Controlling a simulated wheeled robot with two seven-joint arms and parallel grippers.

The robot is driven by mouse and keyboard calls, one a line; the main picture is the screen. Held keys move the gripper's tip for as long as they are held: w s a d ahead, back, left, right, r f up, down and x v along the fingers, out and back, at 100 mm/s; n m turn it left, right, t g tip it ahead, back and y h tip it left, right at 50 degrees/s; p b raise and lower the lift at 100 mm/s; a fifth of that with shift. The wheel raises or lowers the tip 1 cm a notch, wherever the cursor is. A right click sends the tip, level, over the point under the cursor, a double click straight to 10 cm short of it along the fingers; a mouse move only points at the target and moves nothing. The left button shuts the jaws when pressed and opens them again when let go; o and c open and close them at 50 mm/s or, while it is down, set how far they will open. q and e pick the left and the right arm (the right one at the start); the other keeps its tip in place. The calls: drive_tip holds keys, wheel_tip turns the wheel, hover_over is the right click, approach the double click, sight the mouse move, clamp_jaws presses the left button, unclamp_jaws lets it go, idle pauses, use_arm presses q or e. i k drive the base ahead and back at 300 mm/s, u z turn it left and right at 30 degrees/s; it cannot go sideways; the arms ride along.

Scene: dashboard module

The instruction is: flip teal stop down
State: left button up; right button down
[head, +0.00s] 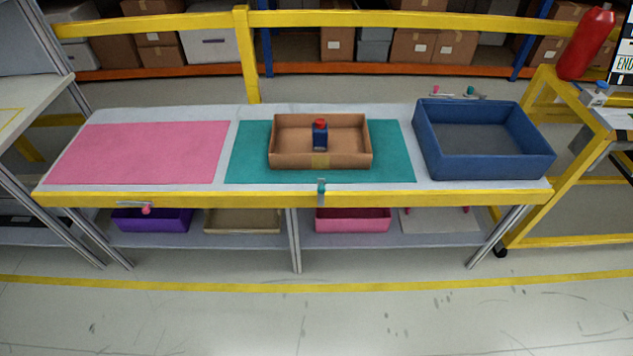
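A small teal stop (321,187) is on the yellow front edge of the table, in front of the teal mat (248,160). It stands upright, its top above the edge. A pink stop (146,209) is on the same edge further left; its grey bar lies level and its pink end hangs below the bar. A second small teal piece (469,90) and a pink one (436,90) show on grey bars behind the blue bin; their detail is too small to tell. Neither of my grippers is in view.
A brown tray (285,160) holding a blue bottle with a red top (320,134) sits on the teal mat, behind the teal stop. A pink mat (140,152) lies empty at left. A blue bin (485,165) stands at right. The floor in front is clear.

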sight(322, 189)
drive_tip(key=k, duration=1.35)
drive_tip(key=u, duration=0.65)
drive_tip(key=i, duration=1.9)
drive_tip(key=z, duration=0.7)
